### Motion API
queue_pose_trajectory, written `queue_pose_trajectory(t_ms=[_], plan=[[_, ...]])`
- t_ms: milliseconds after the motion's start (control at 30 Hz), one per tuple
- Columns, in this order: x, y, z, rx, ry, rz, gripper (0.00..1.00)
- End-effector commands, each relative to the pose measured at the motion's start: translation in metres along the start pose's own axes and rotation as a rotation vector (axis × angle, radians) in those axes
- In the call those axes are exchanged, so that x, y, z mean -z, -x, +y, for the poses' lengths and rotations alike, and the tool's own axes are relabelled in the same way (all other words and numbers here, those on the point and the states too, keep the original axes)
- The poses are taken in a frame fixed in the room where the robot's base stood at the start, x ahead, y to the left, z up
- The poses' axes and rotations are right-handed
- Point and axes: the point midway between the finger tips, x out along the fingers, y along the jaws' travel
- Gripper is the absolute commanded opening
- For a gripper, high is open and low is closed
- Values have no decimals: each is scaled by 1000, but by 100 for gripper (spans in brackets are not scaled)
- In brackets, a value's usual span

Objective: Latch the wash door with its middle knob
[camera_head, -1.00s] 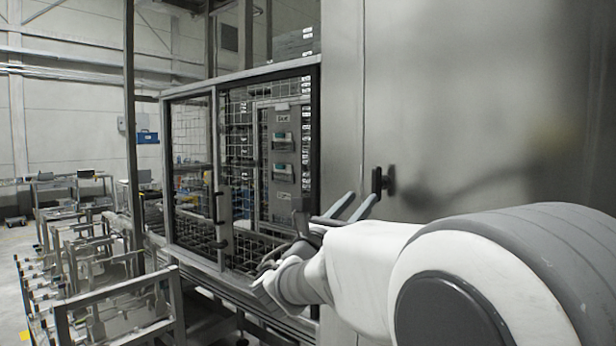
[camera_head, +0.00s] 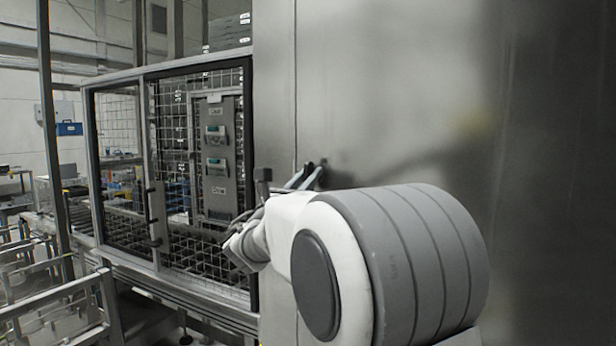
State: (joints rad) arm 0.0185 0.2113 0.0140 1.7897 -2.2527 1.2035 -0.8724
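The wash door (camera_head: 400,90) appears to be the large smooth steel panel on the right, with a vertical seam at its left. One small dark knob (camera_head: 324,164) shows on it, mostly hidden behind my fingers; I cannot tell whether it is turned. My gripper (camera_head: 314,169) reaches out past my white and grey arm, its two pale blue-grey fingers apart with a narrow gap. The fingertips overlap the knob in the picture. I cannot tell whether they touch it or stand around it. No other knobs are visible; my arm hides the lower panel.
A mesh-fenced enclosure (camera_head: 155,165) with a handled frame stands left of the steel panel, with a grey control box (camera_head: 217,155) inside. Metal racks (camera_head: 60,300) stand at the lower left. A blue box (camera_head: 69,128) is at the far left.

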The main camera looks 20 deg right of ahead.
Motion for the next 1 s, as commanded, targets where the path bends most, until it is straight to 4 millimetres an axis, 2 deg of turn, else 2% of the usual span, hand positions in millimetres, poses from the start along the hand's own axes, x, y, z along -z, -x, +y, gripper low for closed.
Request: queue_pose_trajectory(t_ms=[33, 100, 633, 1000], plan=[[0, 0, 0, 0, 0, 0, 13], [0, 0, 0, 0, 0, 0, 0], [4, 1, 0, 11, -25, 5, 0], [9, 3, 0, 99, -242, 6, 0]])
